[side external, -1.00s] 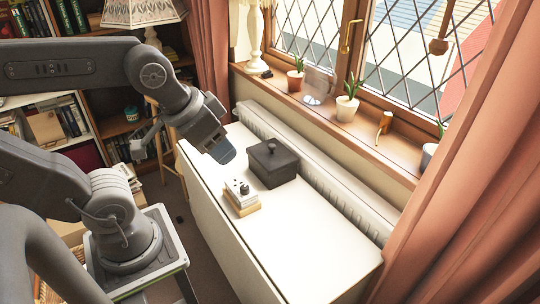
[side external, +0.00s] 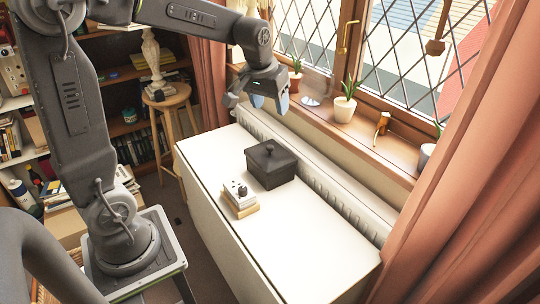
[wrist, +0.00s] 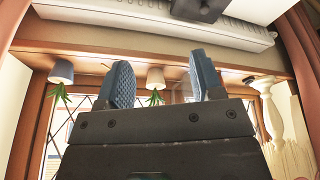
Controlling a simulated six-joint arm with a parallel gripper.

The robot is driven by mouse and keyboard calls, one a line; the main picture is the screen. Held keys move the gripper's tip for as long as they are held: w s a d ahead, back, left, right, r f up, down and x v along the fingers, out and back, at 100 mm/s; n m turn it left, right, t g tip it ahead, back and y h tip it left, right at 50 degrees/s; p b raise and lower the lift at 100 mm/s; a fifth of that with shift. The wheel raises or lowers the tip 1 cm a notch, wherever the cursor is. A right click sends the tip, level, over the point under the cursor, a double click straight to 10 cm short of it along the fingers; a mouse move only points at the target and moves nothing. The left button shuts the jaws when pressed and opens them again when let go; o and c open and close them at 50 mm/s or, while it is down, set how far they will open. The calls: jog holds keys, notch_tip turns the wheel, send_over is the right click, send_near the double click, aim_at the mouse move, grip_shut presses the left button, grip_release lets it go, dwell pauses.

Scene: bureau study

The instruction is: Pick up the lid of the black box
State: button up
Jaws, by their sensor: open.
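The black box (side external: 271,168) stands on the white table, with its lid (side external: 270,154) on top and a small knob (side external: 270,149) in the lid's middle. My gripper (side external: 270,103) is open and empty, well above the table, behind the box and close to the radiator and window side. In the wrist view its two blue pads (wrist: 165,85) are apart with nothing between them. A corner of a dark thing, probably the box, shows at the top edge of the wrist view.
A small stack with a white top (side external: 239,197) sits beside the box on the white table (side external: 290,230). A radiator (side external: 330,185) runs behind the table. Potted plants (side external: 345,105) stand on the windowsill. The table's front half is clear.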

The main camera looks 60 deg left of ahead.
jog(key=w+a+f+n+g, duration=0.1)
jog(key=w+a+f+n, duration=0.1)
jog(key=w+a+f, duration=0.35)
jog(key=n+g, duration=0.1)
jog(key=n, duration=0.1)
send_over(270, 146)
jog(key=d, duration=0.1)
jog(key=f, duration=1.6)
jog(key=shift+s+f, duration=0.15)
jog(key=shift+s, duration=0.2)
jog(key=shift+w+a+f, duration=0.15)
jog(key=shift+a+f, duration=0.05)
jog(key=shift+f, duration=0.75)
jog(key=shift+w+a+f, duration=0.1)
jog(key=shift+a+f, duration=0.05)
jog(key=shift+f, duration=0.85)
jog(key=shift+w+a+f, duration=0.15)
jog(key=shift+a+f, duration=0.05)
jog(key=shift+f, duration=0.75)
jog(key=c, duration=1)
jog(key=shift+r, duration=0.1)
